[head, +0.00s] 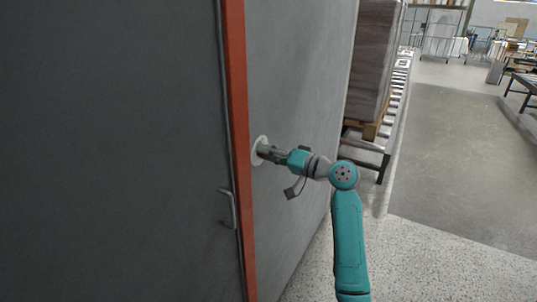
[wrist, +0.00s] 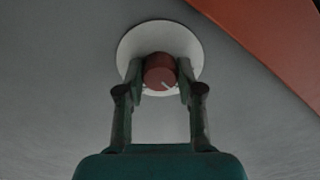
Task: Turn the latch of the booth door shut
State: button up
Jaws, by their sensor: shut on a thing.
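The booth door (head: 110,150) is a large dark grey panel at the left in the head view, with a bar handle (head: 227,208) near its right edge. It stands flush beside an orange frame post (head: 237,130). The latch is a red-brown round knob (wrist: 159,71) with a pale mark, on a white round plate (wrist: 133,45) on the grey wall right of the post. My gripper (wrist: 160,80) is shut on the knob, one finger on each side. In the head view my gripper (head: 265,152) reaches the plate and mostly hides the knob.
The grey booth wall (head: 295,70) runs back to the right of the post. A tall wrapped stack on a wooden pallet (head: 362,128) stands on a roller conveyor (head: 396,105) beyond it. The floor (head: 460,160) to the right is clear.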

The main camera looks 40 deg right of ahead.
jog(key=shift+f+n, duration=0.1)
jog(key=shift+n, duration=1.5)
jog(key=o, duration=1.1)
jog(key=shift+o, duration=0.2)
jog(key=v, duration=1.2)
